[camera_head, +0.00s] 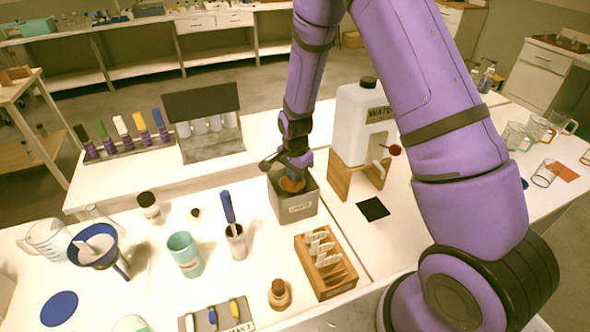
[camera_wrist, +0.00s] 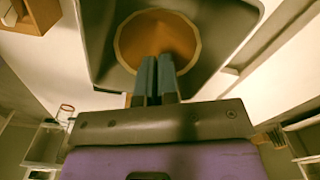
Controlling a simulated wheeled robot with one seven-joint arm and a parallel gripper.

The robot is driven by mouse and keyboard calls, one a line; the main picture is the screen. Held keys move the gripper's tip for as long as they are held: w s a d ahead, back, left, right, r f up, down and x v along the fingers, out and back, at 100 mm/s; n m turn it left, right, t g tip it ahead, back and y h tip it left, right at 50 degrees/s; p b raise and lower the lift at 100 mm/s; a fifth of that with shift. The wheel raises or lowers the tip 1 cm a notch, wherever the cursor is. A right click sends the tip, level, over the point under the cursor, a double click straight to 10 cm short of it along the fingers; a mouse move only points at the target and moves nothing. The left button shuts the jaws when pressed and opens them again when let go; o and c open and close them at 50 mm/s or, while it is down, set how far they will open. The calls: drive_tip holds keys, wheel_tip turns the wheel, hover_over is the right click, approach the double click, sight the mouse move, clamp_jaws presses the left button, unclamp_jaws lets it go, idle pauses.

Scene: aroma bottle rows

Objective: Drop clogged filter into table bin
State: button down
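The clogged filter (camera_head: 291,184) is a round brown-orange cup with a pale tan rim. In the wrist view the filter (camera_wrist: 160,35) lies within the outline of the grey bin's opening. The grey table bin (camera_head: 296,209) has a label on its front and stands mid-table; its wall also shows in the wrist view (camera_wrist: 225,68). My gripper (camera_head: 291,168) is over the bin, pointing down. In the wrist view its two fingers (camera_wrist: 157,68) are close together across the filter's near rim and appear to pinch it. The filter's underside and the bin floor are hidden.
A white water tank (camera_head: 363,118) on a wooden stand is close to the bin's right. A wooden rack (camera_head: 326,267) stands in front. A metal cup with a blue-handled tool (camera_head: 235,240), a teal cup (camera_head: 186,256) and a blue funnel (camera_head: 95,247) are left.

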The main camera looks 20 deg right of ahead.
drive_tip(key=shift+f, duration=0.15)
drive_tip(key=c, duration=1.3)
unclamp_jaws()
wheel_tip(320, 180, up, 11)
drive_tip(key=shift+f, duration=0.1)
